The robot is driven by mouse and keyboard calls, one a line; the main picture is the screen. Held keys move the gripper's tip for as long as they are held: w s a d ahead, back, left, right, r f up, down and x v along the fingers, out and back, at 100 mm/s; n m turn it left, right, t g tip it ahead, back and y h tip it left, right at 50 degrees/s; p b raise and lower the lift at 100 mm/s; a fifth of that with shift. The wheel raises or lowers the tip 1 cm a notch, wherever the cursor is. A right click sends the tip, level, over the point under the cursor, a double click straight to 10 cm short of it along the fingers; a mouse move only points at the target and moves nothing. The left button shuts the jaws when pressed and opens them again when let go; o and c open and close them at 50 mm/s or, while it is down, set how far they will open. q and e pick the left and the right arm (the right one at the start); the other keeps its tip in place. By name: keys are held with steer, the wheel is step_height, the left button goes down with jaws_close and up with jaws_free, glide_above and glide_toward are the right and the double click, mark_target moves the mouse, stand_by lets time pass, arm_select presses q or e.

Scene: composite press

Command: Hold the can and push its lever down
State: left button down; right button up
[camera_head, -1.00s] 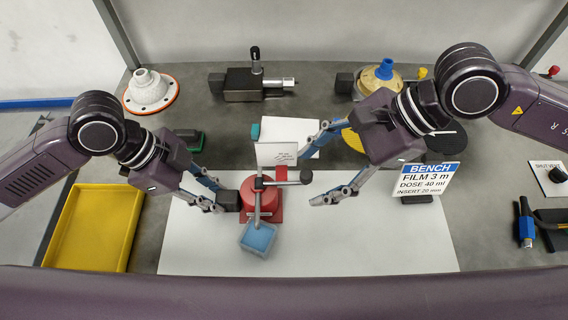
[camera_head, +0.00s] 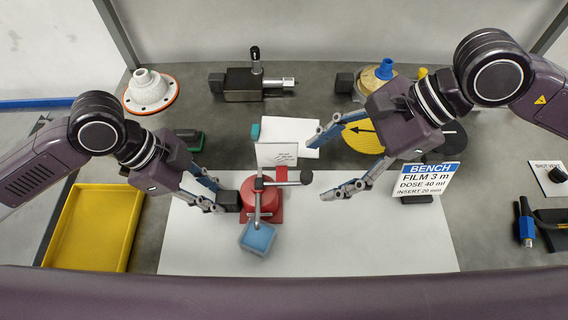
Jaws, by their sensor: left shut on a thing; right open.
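The red can (camera_head: 269,205) stands on the white mat, with a black block (camera_head: 228,200) on its left side. My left gripper (camera_head: 217,196) is shut on that block at the can's left. A lever with a black knob (camera_head: 306,176) sticks out to the right over the can's top, roughly level. A grey spout runs from the can's top toward a blue square cup (camera_head: 258,237) in front of it. My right gripper (camera_head: 320,169) is open and empty, just right of the knob and apart from it in the picture; its height is hard to tell.
A white card (camera_head: 277,154) stands behind the can. The bench sign (camera_head: 426,180) stands to the right. A yellow tray (camera_head: 93,228) lies at the left. The white mat (camera_head: 370,240) is clear at front right.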

steer(key=shift+v, duration=1.2)
arm_select(q)
steer(key=c, duration=1.6)
jaws_free()
steer(key=v, duration=1.2)
